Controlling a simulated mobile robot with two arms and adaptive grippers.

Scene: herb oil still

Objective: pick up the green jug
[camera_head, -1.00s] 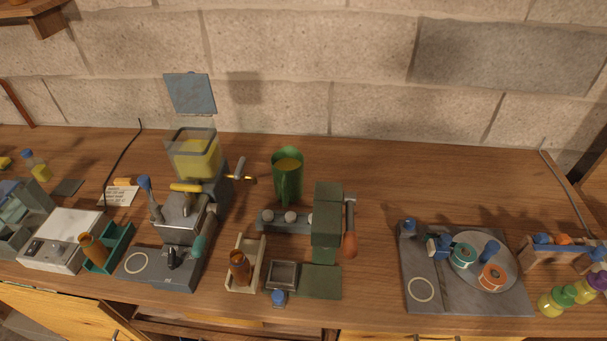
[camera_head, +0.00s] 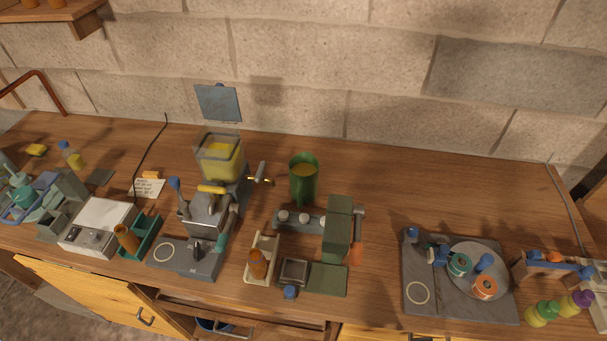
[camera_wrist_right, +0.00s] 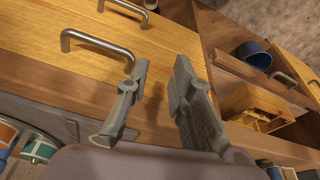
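The green jug (camera_head: 303,180) stands upright near the back of the wooden counter in the head view, with yellow content showing at its open top. It stands just behind a grey rail with several round knobs. Neither gripper shows in the head view, so nothing of mine touches the jug there. In the right wrist view my right gripper (camera_wrist_right: 158,95) has its two fingers apart with nothing between them. It is near the wooden cabinet fronts, away from the jug. My left gripper is not in view.
A still with a yellow-filled clear hopper (camera_head: 219,158) stands left of the jug, its brass spout pointing toward it. A dark green press (camera_head: 338,225) stands close in front on the right. An open drawer (camera_wrist_right: 257,105) shows below.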

